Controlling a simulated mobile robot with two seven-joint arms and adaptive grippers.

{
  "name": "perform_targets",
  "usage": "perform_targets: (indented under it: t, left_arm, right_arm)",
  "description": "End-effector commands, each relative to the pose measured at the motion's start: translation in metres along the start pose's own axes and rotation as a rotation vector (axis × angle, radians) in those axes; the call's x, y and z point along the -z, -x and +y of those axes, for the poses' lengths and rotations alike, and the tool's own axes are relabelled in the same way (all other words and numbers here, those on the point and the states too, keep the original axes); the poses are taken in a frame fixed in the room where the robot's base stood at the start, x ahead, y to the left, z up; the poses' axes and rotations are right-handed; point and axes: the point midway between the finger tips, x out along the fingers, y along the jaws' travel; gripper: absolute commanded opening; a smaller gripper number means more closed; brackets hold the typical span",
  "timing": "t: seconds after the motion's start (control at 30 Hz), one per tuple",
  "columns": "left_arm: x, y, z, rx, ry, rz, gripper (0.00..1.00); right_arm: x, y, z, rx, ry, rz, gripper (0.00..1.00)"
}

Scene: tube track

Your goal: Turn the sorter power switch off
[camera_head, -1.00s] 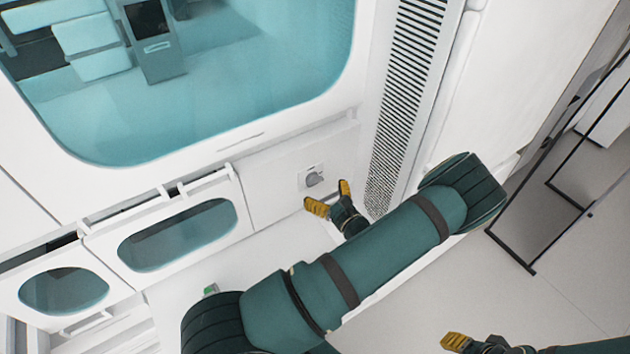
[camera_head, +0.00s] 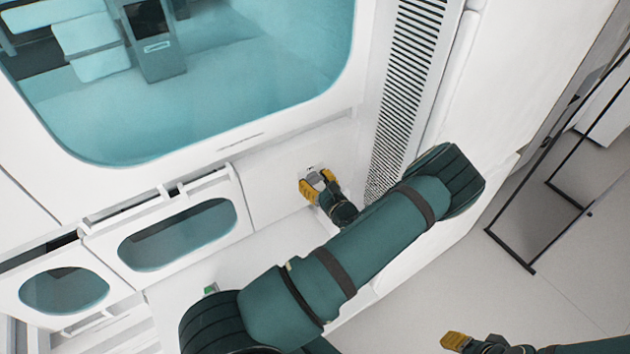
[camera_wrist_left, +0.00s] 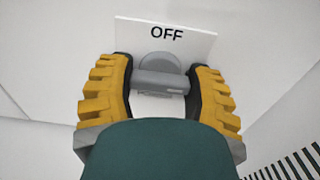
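The sorter power switch (camera_wrist_left: 160,80) is a grey rotary knob with a bar handle on a white plate. In the left wrist view, the word OFF stands above it, and the bar lies nearly level across the picture. My left gripper (camera_head: 318,181) is at the switch on the white panel. Its yellow fingers (camera_wrist_left: 160,82) sit at the two ends of the bar and appear to touch it. In the head view the fingers mostly hide the knob. My right gripper (camera_head: 458,341) is at the bottom edge, away from the panel; its finger opening is unclear.
A large blue-tinted window (camera_head: 230,90) is at upper left, with smaller windowed doors (camera_head: 178,236) below it. A slotted vent strip (camera_head: 408,80) runs right of the switch. A black frame (camera_head: 533,268) stands on the floor at right.

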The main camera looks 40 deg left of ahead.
Motion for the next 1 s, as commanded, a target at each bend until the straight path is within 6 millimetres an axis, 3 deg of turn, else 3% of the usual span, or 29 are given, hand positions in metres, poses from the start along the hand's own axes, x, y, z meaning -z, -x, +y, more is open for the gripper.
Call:
perform_targets:
  t: [0.47, 1.0]
  left_arm:
    - [0.000, 0.000, 0.000, 0.000, 0.100, 0.000, 0.18]
    - [0.001, 0.000, 0.000, -0.001, 0.576, 0.001, 0.18]
  right_arm:
    - [0.000, -0.001, 0.001, 0.000, 0.000, 0.000, 0.42]
    - [-0.002, -0.012, 0.004, -0.002, 0.000, 0.000, 0.42]
